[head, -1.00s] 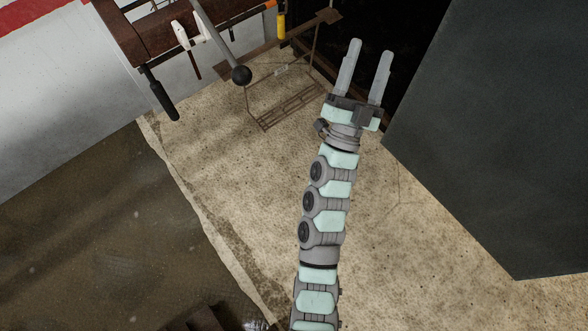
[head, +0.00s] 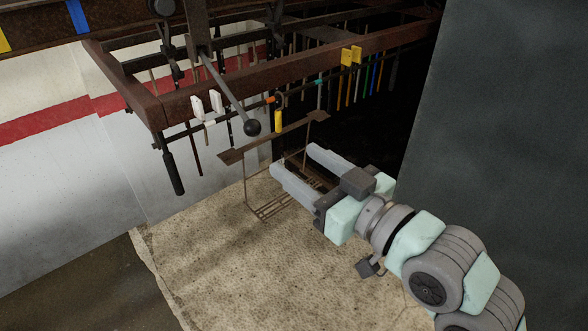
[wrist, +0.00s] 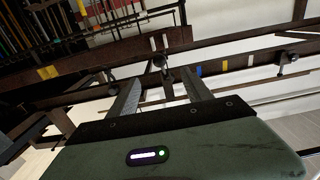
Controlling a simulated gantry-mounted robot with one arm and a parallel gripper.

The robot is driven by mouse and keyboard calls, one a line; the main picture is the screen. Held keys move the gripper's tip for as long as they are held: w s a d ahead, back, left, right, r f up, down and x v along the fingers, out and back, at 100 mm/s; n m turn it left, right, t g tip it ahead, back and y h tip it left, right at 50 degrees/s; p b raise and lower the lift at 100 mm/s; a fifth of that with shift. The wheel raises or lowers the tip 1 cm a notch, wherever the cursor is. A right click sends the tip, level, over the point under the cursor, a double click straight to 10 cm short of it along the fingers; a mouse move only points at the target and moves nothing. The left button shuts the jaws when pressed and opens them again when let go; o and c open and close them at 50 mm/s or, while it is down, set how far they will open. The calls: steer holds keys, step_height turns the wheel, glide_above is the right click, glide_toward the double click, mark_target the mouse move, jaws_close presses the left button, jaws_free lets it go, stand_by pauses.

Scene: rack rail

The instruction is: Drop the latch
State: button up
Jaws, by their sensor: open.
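A grey lever with a black ball knob (head: 252,127) hangs slanting down from a rusty bracket on the rail (head: 270,80). A black-gripped handle (head: 173,172) hangs at the rail's left end. I cannot tell which part is the latch. My gripper (head: 294,158) is open and empty, pointing left and up, below and right of the ball knob and apart from it. In the wrist view its two fingers (wrist: 160,85) are spread, with a dark fitting (wrist: 160,60) showing between and beyond them.
White tags (head: 207,104), a yellow-handled item (head: 278,121) and yellow tags (head: 351,56) hang along the rail. A wire rack (head: 282,200) hangs under a rusty bar, close to my fingers. A large dark panel (head: 500,130) stands at right. The stone floor (head: 230,260) is clear.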

mark_target(257, 133)
steer(key=x, duration=1.2)
steer(key=shift+b, duration=0.4)
steer(key=shift+x, duration=1)
steer(key=c, duration=1.1)
steer(key=shift+b, duration=0.3)
